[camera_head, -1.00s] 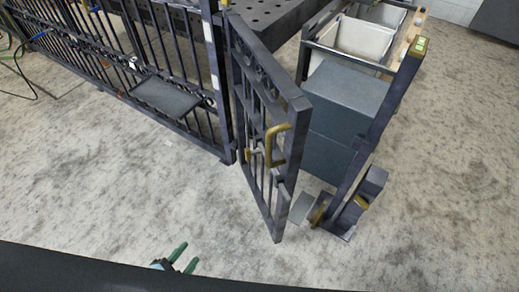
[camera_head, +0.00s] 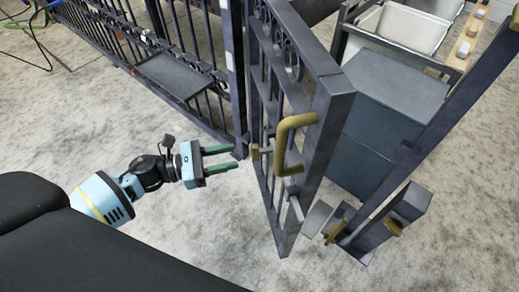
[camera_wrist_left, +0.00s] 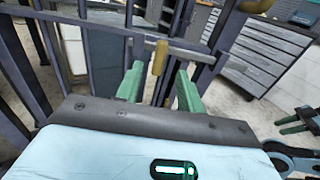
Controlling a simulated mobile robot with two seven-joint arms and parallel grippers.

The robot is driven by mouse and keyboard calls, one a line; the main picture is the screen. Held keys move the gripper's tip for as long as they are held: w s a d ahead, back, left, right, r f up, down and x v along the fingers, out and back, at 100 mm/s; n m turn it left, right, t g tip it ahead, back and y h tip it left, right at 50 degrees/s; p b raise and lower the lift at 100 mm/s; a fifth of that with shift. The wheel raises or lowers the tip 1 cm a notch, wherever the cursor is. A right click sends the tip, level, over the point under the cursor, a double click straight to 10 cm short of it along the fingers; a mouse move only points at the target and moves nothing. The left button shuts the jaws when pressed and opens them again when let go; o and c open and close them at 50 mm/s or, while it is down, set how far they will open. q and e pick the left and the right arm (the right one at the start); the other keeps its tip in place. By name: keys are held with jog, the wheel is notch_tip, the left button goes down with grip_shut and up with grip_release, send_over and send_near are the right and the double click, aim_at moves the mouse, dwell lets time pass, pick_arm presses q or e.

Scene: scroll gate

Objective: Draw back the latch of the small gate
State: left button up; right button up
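The small gate (camera_head: 285,130) is a dark barred leaf, standing at an angle to the fence. In the left wrist view a brass upright piece (camera_wrist_left: 160,57), apparently the knob, shows between and beyond the open fingers (camera_wrist_left: 160,70). My right gripper (camera_wrist_left: 279,126) shows at the right edge of that view, open and empty; it is out of the head view.
The fence (camera_head: 185,55) with a grey shelf plate (camera_head: 173,76) runs to the left. A slanted dark post (camera_head: 440,110) with a brass-fitted catch (camera_head: 385,225) stands right of the gate. A dark cabinet (camera_head: 390,100) lies behind. The floor before the gate is clear.

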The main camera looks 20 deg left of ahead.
aim_at(252, 152)
pick_arm(q)
jog(key=shift+p+x, duration=0.4)
jog(key=shift+x, duration=3.5)
grip_shut()
